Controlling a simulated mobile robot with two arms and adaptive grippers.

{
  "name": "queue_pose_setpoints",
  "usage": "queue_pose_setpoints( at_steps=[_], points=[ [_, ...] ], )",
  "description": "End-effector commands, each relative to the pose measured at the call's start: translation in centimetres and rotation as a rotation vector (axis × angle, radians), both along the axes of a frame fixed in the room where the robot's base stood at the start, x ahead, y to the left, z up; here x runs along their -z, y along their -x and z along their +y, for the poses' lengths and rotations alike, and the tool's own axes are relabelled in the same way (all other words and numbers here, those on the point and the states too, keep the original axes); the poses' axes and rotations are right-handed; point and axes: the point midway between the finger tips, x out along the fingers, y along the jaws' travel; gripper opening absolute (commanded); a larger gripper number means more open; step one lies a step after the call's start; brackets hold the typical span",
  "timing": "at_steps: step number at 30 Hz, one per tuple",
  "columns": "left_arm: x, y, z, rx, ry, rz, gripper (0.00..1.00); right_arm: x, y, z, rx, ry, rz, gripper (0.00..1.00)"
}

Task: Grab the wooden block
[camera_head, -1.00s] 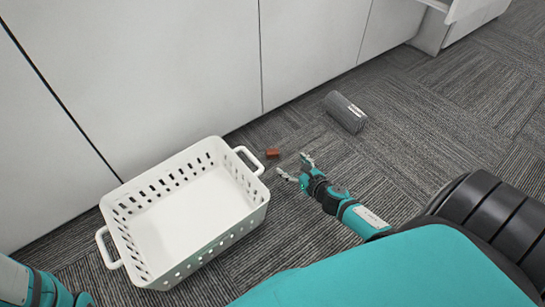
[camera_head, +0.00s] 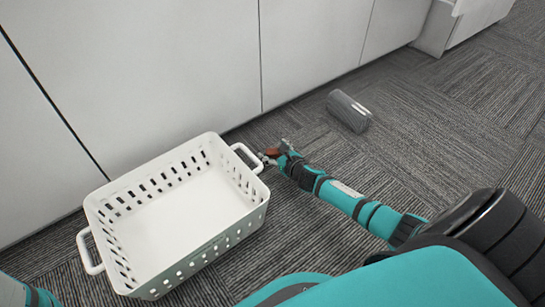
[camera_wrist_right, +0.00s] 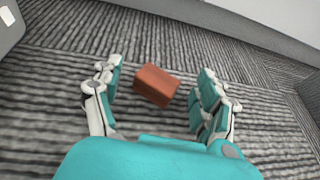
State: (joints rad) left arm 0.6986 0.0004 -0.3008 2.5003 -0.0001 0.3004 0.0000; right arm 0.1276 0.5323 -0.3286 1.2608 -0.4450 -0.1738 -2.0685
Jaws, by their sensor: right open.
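The wooden block (camera_head: 273,152) is a small reddish-brown piece on the carpet, beside the basket's right handle in the head view. My right gripper (camera_head: 267,156) is at the block and partly covers it there. In the right wrist view, the block (camera_wrist_right: 156,86) lies between the two spread fingers of the right gripper (camera_wrist_right: 161,70). The gripper is open, with a visible gap between the block and the right finger. A smaller gap shows at the left finger. Part of my left arm shows at the lower left of the head view, but its gripper does not.
A white perforated basket (camera_head: 104,262) stands left of the block, its right handle (camera_head: 247,157) close to my right gripper. White cabinet fronts (camera_head: 200,70) run behind. A grey cylinder (camera_head: 349,111) lies to the right. Carpet is clear further right.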

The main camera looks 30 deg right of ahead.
Motion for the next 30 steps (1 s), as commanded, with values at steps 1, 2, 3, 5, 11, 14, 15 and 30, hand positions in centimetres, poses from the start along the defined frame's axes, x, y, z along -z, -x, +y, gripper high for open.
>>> queue_pose_setpoints(
  at_steps=[1, 2, 3, 5, 11, 14, 15, 30],
  points=[
    [-0.1, 0.0, 0.0, 0.000, 0.000, 0.000, 0.87, -0.1, 0.0, 0.0, 0.000, 0.000, 0.000, 0.75],
    [-0.1, 0.0, 0.0, 0.000, 0.000, 0.000, 0.87, -0.1, 0.0, 0.0, 0.000, 0.000, 0.000, 0.75],
    [-0.1, 0.0, 0.0, 0.000, 0.000, 0.000, 0.87, -0.1, 0.0, 0.0, 0.000, 0.000, 0.000, 0.75],
    [-0.1, 0.0, 0.0, 0.000, 0.000, 0.000, 0.87, -0.1, 0.0, 0.0, 0.000, 0.000, 0.000, 0.71],
    [-0.1, 0.0, 0.0, -0.001, 0.000, 0.000, 0.87, -0.1, 0.1, 0.0, 0.000, 0.000, 0.000, 0.45],
    [-0.1, 0.0, 0.0, -0.001, 0.000, 0.000, 0.87, -0.1, 0.1, 0.0, 0.000, 0.000, 0.000, 0.32],
    [-0.1, 0.0, 0.0, -0.001, 0.000, 0.000, 0.87, -0.1, 0.1, 0.0, 0.000, -0.001, 0.000, 0.31],
    [-1.2, 0.0, 0.0, -0.001, 0.001, -0.001, 0.87, -1.1, 0.1, 0.0, -0.001, 0.000, 0.000, 0.31]
  ],
)
